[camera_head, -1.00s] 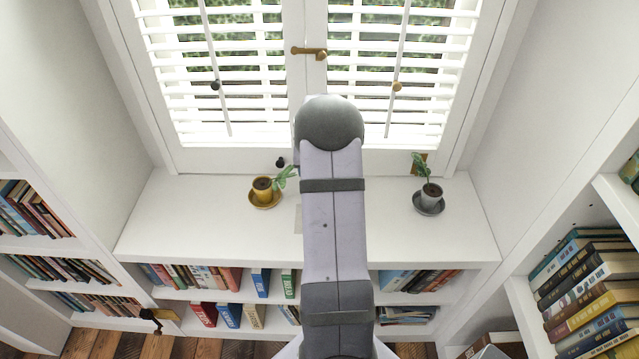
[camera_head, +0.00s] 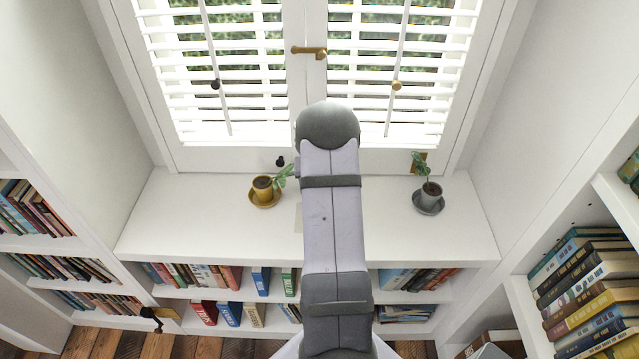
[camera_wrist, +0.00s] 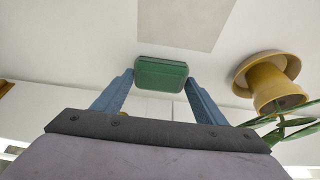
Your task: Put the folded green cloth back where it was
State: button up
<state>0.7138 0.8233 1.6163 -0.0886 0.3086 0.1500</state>
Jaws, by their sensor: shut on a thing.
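The folded green cloth (camera_wrist: 162,73) shows in the wrist view as a small, thick green block with rounded edges. My gripper (camera_wrist: 160,79) has its two blue fingers on either side of it and is shut on it. The cloth is close to the white shelf top, but I cannot tell whether it touches. A pale grey square patch (camera_wrist: 185,22) lies on the white surface just beyond the cloth in the wrist view. In the head view my arm hides the gripper and the cloth, and only a sliver of the patch (camera_head: 298,218) shows.
A yellow potted plant on a saucer (camera_head: 264,195) stands left of my arm and appears at right in the wrist view (camera_wrist: 268,78). A grey potted plant (camera_head: 429,197) stands to the right. Shuttered windows rise behind the white shelf top (camera_head: 180,220); books fill shelves below.

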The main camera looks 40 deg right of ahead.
jog(key=o, duration=1)
jog(key=shift+s+a+r, duration=0.1)
jog(key=shift+r, duration=0.5)
jog(key=v, duration=1.1)
jog(key=shift+b, duration=0.3)
